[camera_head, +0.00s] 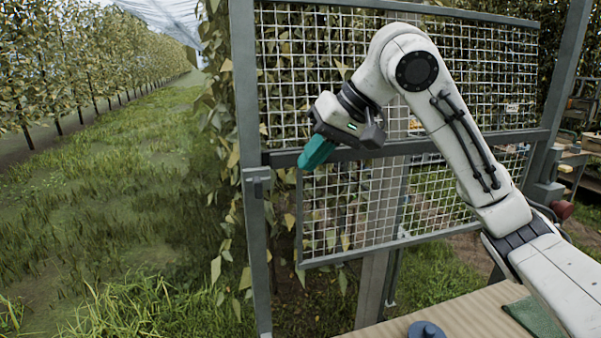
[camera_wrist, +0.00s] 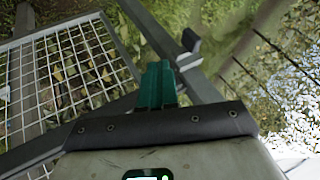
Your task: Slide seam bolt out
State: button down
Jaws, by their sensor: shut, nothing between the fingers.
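A mesh gate panel (camera_head: 345,215) in a grey metal frame hangs in front of me. On the upright post at its left edge sits a small grey bolt fitting (camera_head: 257,180), just below the middle rail. In the wrist view a grey bolt block (camera_wrist: 190,42) stands out on that post. My gripper (camera_head: 311,160) has teal fingers, pointing down and left, to the right of the fitting and apart from it in the head view. In the wrist view the fingers (camera_wrist: 157,80) are together and empty, and hide part of the post and rail.
A wooden table top (camera_head: 460,318) with a blue round object (camera_head: 425,329) and a green mat (camera_head: 535,318) lies at the lower right. Leafy vines (camera_head: 222,150) hang along the post. Open grass (camera_head: 110,200) lies to the left.

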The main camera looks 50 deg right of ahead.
jog(key=shift+v, duration=2.6)
jog(key=shift+f, duration=0.1)
